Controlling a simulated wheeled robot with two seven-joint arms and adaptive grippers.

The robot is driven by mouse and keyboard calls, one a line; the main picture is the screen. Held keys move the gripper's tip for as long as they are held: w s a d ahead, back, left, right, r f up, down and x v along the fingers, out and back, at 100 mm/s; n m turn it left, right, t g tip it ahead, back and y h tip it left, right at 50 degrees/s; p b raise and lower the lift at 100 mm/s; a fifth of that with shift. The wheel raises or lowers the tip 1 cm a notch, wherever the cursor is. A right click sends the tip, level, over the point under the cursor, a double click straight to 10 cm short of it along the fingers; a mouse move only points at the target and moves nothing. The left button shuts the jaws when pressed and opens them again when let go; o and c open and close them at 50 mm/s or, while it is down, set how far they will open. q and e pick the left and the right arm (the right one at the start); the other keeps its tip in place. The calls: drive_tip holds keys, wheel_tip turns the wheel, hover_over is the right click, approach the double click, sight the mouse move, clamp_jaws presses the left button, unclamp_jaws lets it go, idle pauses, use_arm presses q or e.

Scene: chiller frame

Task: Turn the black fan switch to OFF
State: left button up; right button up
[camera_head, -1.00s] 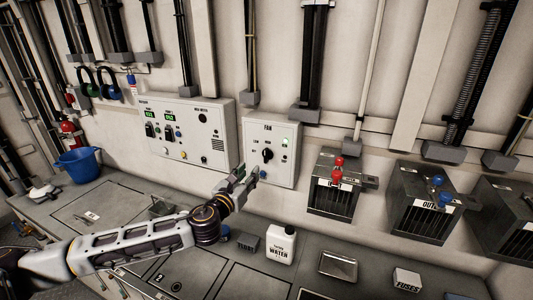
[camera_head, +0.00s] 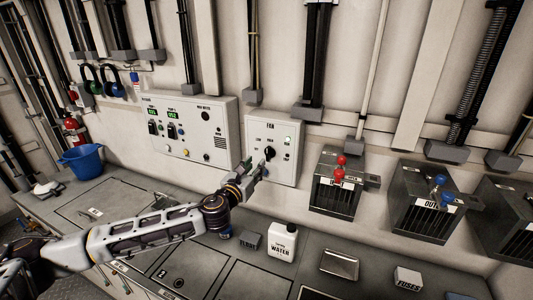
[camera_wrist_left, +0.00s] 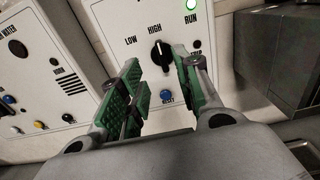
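The black fan switch (camera_head: 269,153) is a knob on the white FAN box (camera_head: 287,168) on the wall. In the left wrist view the knob (camera_wrist_left: 162,57) has its white mark upward, near the HIGH label, with LOW to its left. I cannot make out an OFF label. My left gripper (camera_head: 254,170) is just below and left of the knob in the head view. In the wrist view its green-padded fingers (camera_wrist_left: 156,68) are open, with the knob in the gap between their tips. I cannot tell whether they touch it. My right gripper is not in view.
A blue RESET button (camera_wrist_left: 166,95) is below the knob, between the fingers in the wrist view. A control panel (camera_head: 190,140) is left of the box; a vent unit with red handles (camera_head: 335,195) is right.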

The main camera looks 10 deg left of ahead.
sight(267, 152)
use_arm(q)
drive_tip(key=shift+w+d+p, duration=0.1)
drive_tip(key=shift+w+d, duration=0.1)
drive_tip(key=shift+w, duration=0.8)
drive_tip(key=shift+w+d+p, duration=0.1)
drive_tip(key=shift+w+d, duration=0.1)
drive_tip(key=shift+w, duration=0.85)
drive_tip(key=shift+w+d+p, duration=0.1)
drive_tip(key=shift+w+d, duration=0.1)
drive_tip(key=shift+w, duration=0.8)
drive_tip(key=shift+w+d, duration=0.15)
drive_tip(key=shift+w, duration=0.55)
drive_tip(key=shift+w+d, duration=0.15)
drive_tip(key=shift+w, duration=0.55)
drive_tip(key=shift+w+d, duration=0.15)
drive_tip(key=shift+w, duration=0.65)
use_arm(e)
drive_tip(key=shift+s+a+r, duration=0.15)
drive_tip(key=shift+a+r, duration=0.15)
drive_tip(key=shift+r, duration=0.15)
use_arm(q)
clamp_jaws()
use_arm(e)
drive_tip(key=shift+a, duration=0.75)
